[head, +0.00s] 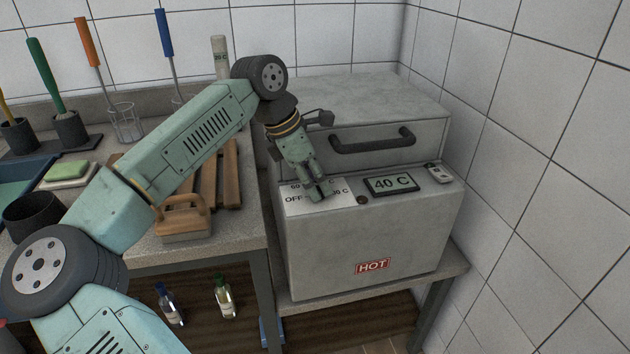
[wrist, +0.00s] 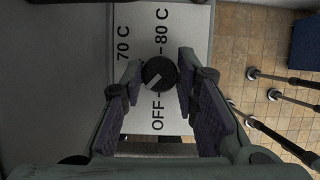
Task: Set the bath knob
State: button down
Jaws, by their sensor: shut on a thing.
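The bath is a grey box (head: 365,235) with a white dial plate (head: 318,205) on its front edge. The plate also shows in the wrist view (wrist: 172,120), with 70 C, 80 C and OFF readable. The dark round knob (wrist: 160,73) sits between my fingertips, its white line pointing to the lower left, to the left of the OFF mark. My gripper (head: 318,190) reaches down onto the plate and is shut on the knob; it hides the knob in the head view. A display (head: 391,184) right of the plate reads 40 C.
The bath's lid has a dark handle (head: 372,140) close to my wrist. A tiled wall (head: 510,170) stands at the right. Bottles (head: 224,298) stand below the bench.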

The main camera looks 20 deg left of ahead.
jog(key=shift+m, duration=0.4)
jog(key=c, duration=1.3)
grip_release()
jog(key=shift+r, duration=0.1)
jog(key=v, duration=1.1)
jog(key=shift+w+a+r, duration=0.1)
jog(key=shift+a+r, duration=0.1)
jog(key=shift+r, duration=0.2)
